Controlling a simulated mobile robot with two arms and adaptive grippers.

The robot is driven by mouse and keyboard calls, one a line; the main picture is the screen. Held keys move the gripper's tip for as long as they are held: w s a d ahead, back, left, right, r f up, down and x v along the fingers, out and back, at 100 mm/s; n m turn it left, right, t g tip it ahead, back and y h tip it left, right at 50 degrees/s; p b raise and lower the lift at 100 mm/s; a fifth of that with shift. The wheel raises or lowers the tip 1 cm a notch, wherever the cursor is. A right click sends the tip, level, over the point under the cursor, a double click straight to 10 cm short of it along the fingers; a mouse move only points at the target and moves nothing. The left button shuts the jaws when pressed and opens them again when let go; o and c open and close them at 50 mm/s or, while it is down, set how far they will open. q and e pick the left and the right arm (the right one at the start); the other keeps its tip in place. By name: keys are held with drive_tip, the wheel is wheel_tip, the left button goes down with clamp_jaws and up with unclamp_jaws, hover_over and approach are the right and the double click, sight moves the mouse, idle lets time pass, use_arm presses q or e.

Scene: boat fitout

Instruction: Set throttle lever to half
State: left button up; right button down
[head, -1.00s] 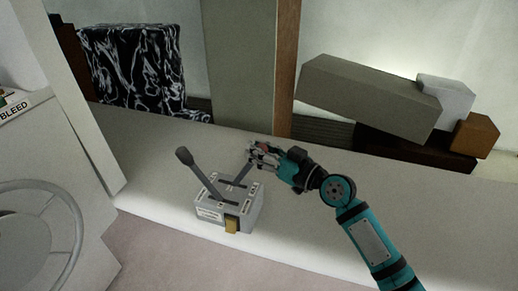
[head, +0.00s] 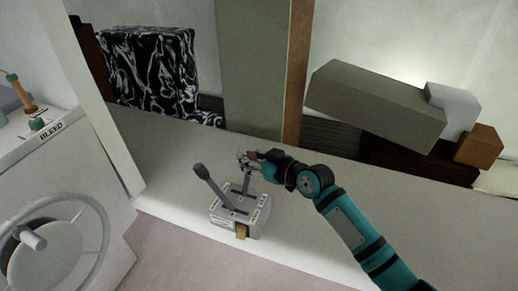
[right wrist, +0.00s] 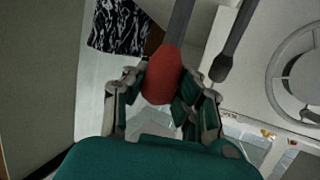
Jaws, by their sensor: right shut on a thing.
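A grey control box (head: 240,218) sits on the pale ledge and carries two levers. One lever with a dark grey knob (head: 201,171) leans to the left; it also shows in the right wrist view (right wrist: 221,68). The other lever (head: 246,184) stands nearly upright, and its red knob (right wrist: 163,78) shows clearly in the right wrist view. My right gripper (head: 246,160) is shut on the red knob, with its fingers on both sides of it. The box's labels are too small to read, so I cannot tell which lever is the throttle. My left gripper is not in view.
A white unit with a handwheel (head: 60,250) and a BLEED label stands at the left. Behind the ledge (head: 165,180) are a black-and-white patterned block (head: 150,65), a grey-green panel (head: 250,70) and stacked boxes (head: 375,100). The ledge around the control box is clear.

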drive_tip(key=a, duration=0.1)
drive_tip(key=w+a, duration=0.1)
drive_tip(key=a, duration=0.1)
drive_tip(key=shift+w+r, duration=0.1)
drive_tip(key=c, duration=1.4)
unclamp_jaws()
drive_tip(key=shift+s+r, duration=0.1)
drive_tip(key=shift+s, duration=0.1)
drive_tip(key=shift+o, duration=1.9)
drive_tip(key=shift+w, duration=0.1)
drive_tip(key=shift+d, duration=0.1)
drive_tip(key=v, duration=1.1)
drive_tip(key=shift+s+d+r, duration=0.2)
drive_tip(key=shift+s+r, duration=0.05)
drive_tip(key=shift+r, duration=0.05)
